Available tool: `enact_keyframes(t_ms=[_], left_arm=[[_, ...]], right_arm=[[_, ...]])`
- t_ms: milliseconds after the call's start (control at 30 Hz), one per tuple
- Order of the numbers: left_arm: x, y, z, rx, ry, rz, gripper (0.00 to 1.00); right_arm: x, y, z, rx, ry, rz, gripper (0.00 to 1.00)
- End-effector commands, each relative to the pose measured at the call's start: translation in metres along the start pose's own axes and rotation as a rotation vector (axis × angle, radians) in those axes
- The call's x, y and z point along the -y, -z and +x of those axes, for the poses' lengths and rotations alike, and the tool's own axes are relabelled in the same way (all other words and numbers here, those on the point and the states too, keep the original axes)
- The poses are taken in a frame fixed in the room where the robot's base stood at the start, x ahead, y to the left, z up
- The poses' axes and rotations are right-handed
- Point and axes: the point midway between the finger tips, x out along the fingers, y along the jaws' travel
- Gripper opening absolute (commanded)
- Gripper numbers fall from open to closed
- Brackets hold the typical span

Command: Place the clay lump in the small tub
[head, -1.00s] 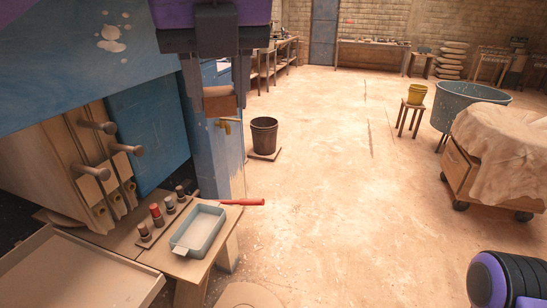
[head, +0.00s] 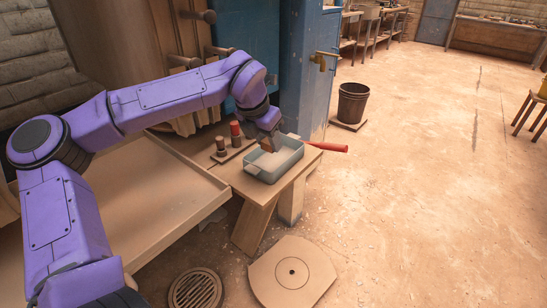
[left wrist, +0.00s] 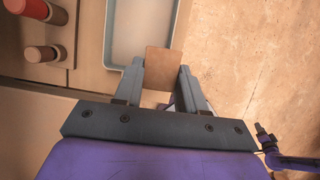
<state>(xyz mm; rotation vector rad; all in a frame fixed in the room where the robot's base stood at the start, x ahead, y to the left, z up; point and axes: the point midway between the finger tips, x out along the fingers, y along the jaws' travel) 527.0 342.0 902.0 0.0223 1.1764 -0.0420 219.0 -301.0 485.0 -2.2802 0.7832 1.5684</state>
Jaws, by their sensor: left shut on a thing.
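The clay lump (head: 266,145) is a small brown block. My left gripper (head: 268,138) is shut on it. In the left wrist view the lump (left wrist: 163,64) sits between the two fingertips (left wrist: 163,78) and overlaps the right wall of the small tub. The tub is a shallow grey-blue tray-like box with a pale inside, on the wooden bench; its rim (head: 262,175) shows in the head view, and its wall (left wrist: 112,35) in the wrist view. The lump's height over the tub is unclear. A small purple arm with a dark end (left wrist: 264,140) shows low right; its jaws are too small to read.
A red handle (head: 328,147) sticks out past the bench's right edge. A wide wooden tray (head: 165,215) lies in front left.

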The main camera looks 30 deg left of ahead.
Motion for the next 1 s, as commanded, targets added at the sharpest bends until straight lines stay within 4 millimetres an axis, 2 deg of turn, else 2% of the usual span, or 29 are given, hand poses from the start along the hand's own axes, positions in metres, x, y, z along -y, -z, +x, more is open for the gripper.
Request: enact_keyframes(t_ms=[100, 233, 500, 600, 700, 1000], left_arm=[[-0.016, -0.019, 0.029, -0.007, -0.002, -0.003, 0.09], [-0.026, -0.026, 0.062, -0.005, -0.002, -0.002, 0.09], [-0.036, -0.034, 0.093, -0.002, -0.001, -0.002, 0.09], [-0.036, -0.026, 0.111, -0.004, 0.001, -0.001, 0.09], [-0.036, -0.022, 0.119, 0.0, 0.0, -0.001, 0.09], [-0.036, -0.021, 0.122, 0.0, 0.0, -0.001, 0.09]], right_arm=[[0.0, 0.001, -0.002, 0.0, 0.0, 0.0, 0.43], [0.0, 0.001, -0.001, 0.0, 0.0, 0.0, 0.43], [0.0, 0.0, -0.001, 0.0, 0.0, 0.0, 0.43], [0.0, 0.0, 0.001, 0.0, 0.0, 0.0, 0.43], [0.0, 0.0, 0.001, 0.0, 0.0, 0.0, 0.43], [0.0, -0.001, 0.003, 0.0, 0.0, 0.0, 0.43]])
